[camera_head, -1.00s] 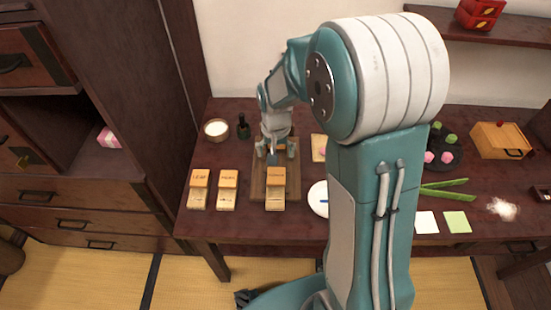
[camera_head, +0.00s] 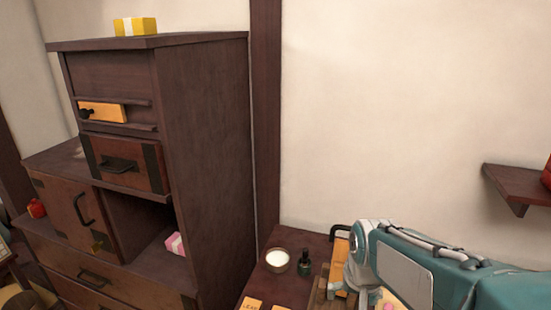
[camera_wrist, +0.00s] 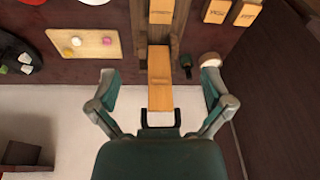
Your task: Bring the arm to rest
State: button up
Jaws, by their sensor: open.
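My gripper (camera_wrist: 160,85) is open in the wrist view, with its two fingers spread wide and nothing between the pads. Past it, on the dark table (camera_wrist: 85,72), is a long orange-wood piece (camera_wrist: 160,75) with a black handle, lined up with the gap between the fingers. My arm (camera_head: 405,270) is folded at the lower right of the head view. My gripper's fingers cannot be made out there. The black handle (camera_head: 340,230) shows just left of the arm.
A dark wooden cabinet (camera_head: 205,150) stands at the left, with a pink box (camera_head: 175,244) in its open niche. A shelf (camera_head: 515,185) juts from the right wall.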

jog(key=s+r+n+t, duration=0.2)
jog(key=s+r, duration=0.4)
jog(key=s, duration=0.6)
jog(key=shift+r+t, duration=0.35)
jog(key=shift+t, duration=0.15)
